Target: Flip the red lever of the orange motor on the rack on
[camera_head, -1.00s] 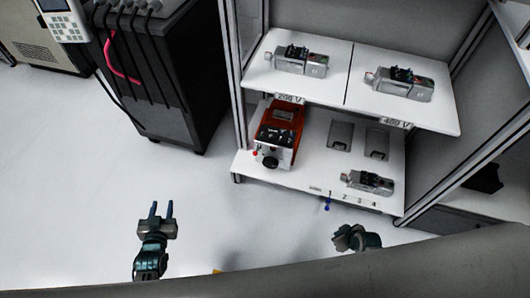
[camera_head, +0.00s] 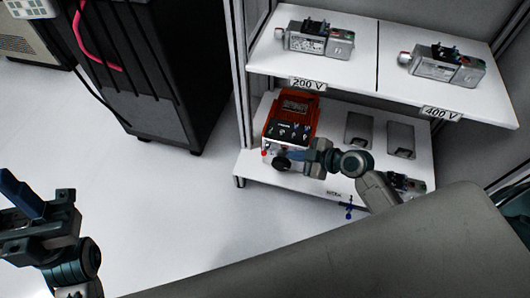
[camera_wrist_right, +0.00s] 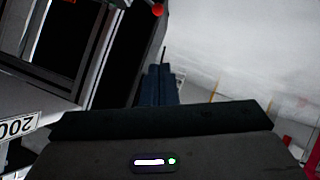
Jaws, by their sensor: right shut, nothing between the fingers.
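The orange motor (camera_head: 296,104) stands at the left of the lower rack shelf, with dark connectors on top and a black round knob (camera_head: 282,164) on its pale front. Its small red lever tip (camera_head: 264,153) shows at the front left; a red ball, likely the same tip, shows at the top of the right wrist view (camera_wrist_right: 157,10). My right gripper (camera_head: 296,155) is beside the motor's front right, pointing left. Its fingers (camera_wrist_right: 160,84) are together and empty; contact with the motor cannot be told. My left gripper (camera_head: 35,200) is at the left edge, partly cut off, far from the rack.
The upper shelf, labelled 200 V and 400 V, holds two grey motors (camera_head: 318,38) (camera_head: 444,66) above the lower shelf. Two grey plates (camera_head: 359,129) (camera_head: 401,139) lie right of the orange motor. Another grey motor (camera_head: 408,184) is partly behind my right arm. A black cabinet (camera_head: 150,80) stands left.

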